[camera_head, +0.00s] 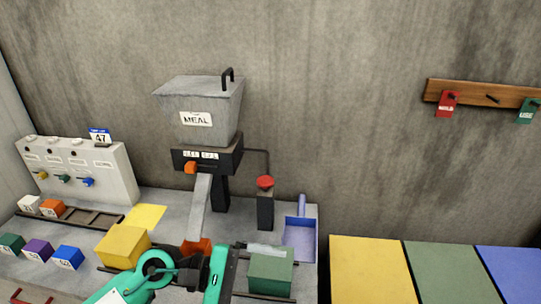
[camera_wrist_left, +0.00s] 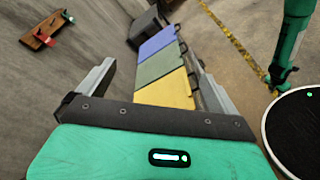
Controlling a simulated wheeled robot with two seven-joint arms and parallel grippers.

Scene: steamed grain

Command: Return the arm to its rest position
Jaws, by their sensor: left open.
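My left arm, green and black, comes in at the bottom of the head view. Its gripper (camera_head: 272,275) points right, with the grey fingers seen over the green box (camera_head: 271,272) on the bench. In the left wrist view the gripper (camera_wrist_left: 155,68) is open, its two grey fingers wide apart with nothing held between them. Beyond them lie the yellow (camera_wrist_left: 165,91), green (camera_wrist_left: 160,64) and blue (camera_wrist_left: 157,42) panels. My right gripper is not seen; a green arm part (camera_wrist_left: 290,45) shows at the upper right of the wrist view.
A grey MEAL hopper (camera_head: 200,105) stands over a chute (camera_head: 201,205). A red-topped post (camera_head: 265,205) and a blue tray (camera_head: 300,237) are to its right. A yellow box (camera_head: 122,247) sits beside my arm. Small coloured blocks (camera_head: 67,257) lie at left. A peg rail (camera_head: 485,94) hangs on the wall.

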